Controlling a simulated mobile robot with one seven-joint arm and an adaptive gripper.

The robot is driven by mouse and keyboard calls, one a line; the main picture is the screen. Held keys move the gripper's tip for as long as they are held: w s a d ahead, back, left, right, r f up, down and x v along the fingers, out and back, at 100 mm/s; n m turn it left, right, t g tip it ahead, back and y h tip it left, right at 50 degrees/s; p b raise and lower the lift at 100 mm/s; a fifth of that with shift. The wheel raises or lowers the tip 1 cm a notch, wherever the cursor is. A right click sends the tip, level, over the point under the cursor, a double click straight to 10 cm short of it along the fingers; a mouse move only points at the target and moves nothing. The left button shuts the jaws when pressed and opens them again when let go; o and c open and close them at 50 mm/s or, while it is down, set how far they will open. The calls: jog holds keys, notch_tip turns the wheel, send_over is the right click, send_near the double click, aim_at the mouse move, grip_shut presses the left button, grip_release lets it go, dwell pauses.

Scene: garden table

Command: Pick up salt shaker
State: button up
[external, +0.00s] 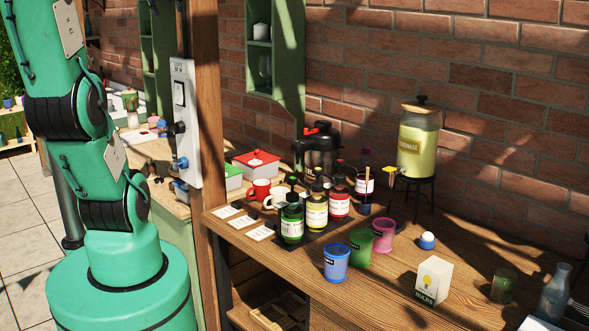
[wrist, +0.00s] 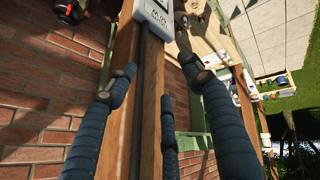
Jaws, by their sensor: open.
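I cannot pick out a salt shaker for certain in either view. A small round white item with a blue base (external: 427,240) stands on the wooden table (external: 400,275) in the external view, but I cannot tell what it is. My gripper (wrist: 157,66) shows in the wrist view with its dark blue-grey fingers spread apart. It is open, with nothing between the fingers. In the external view my green arm rises at the left, and the gripper is outside the picture.
A wooden post (external: 208,120) with a white switch box (external: 184,120) stands between my arm and the table. Bottles (external: 291,219), blue (external: 336,263), green (external: 360,247) and pink (external: 383,235) cups, a bulb box (external: 433,281) and a lemonade dispenser (external: 416,145) crowd the table.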

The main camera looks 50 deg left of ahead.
jog(key=a+r+n, duration=0.1)
jog(key=a+r, duration=0.2)
jog(key=a, duration=0.5)
jog(key=m+g+h+p, duration=0.5)
jog(key=m+p, duration=0.3)
jog(key=m, duration=1.1)
send_over(175, 154)
notch_tip(175, 154, down, 56)
jog(key=shift+w+a+f, duration=0.1)
jog(key=shift+a, duration=0.2)
jog(key=shift+f, duration=4.3)
